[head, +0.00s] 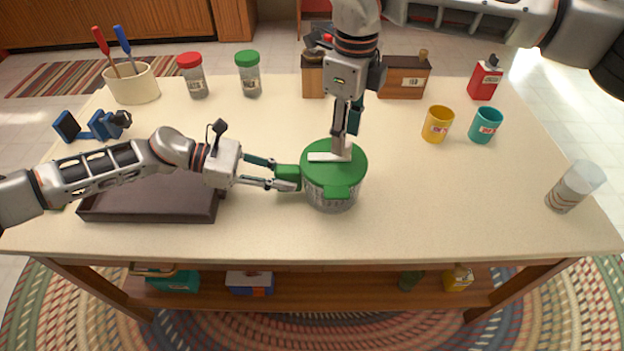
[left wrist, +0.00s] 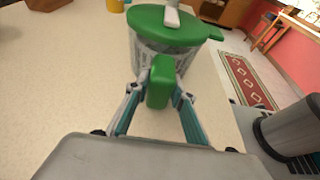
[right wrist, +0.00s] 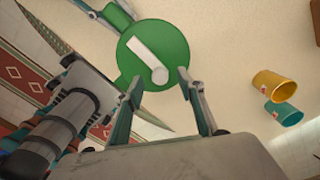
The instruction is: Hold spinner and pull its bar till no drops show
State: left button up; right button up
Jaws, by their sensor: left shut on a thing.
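The salad spinner (head: 330,197) stands on the table, a clear ribbed bowl under a green lid (head: 350,172). A white bar (head: 326,157) lies across the lid; in the right wrist view the bar (right wrist: 143,52) ends in a round knob. My left gripper (head: 288,178) is shut on the green side handle (left wrist: 160,82) of the spinner. My right gripper (right wrist: 161,80) points down over the lid, its fingers apart on either side of the bar's knob end, not closed on it. Drops inside the bowl cannot be made out.
A dark brown tray (head: 150,207) lies left of the spinner under my left arm. Jars, a utensil crock (head: 133,84) and wooden boxes line the back. The front right table is clear.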

jog(key=shift+r, duration=2.4)
pick_arm(q)
jog(key=o, duration=1.2)
jog(key=shift+c, duration=0.2)
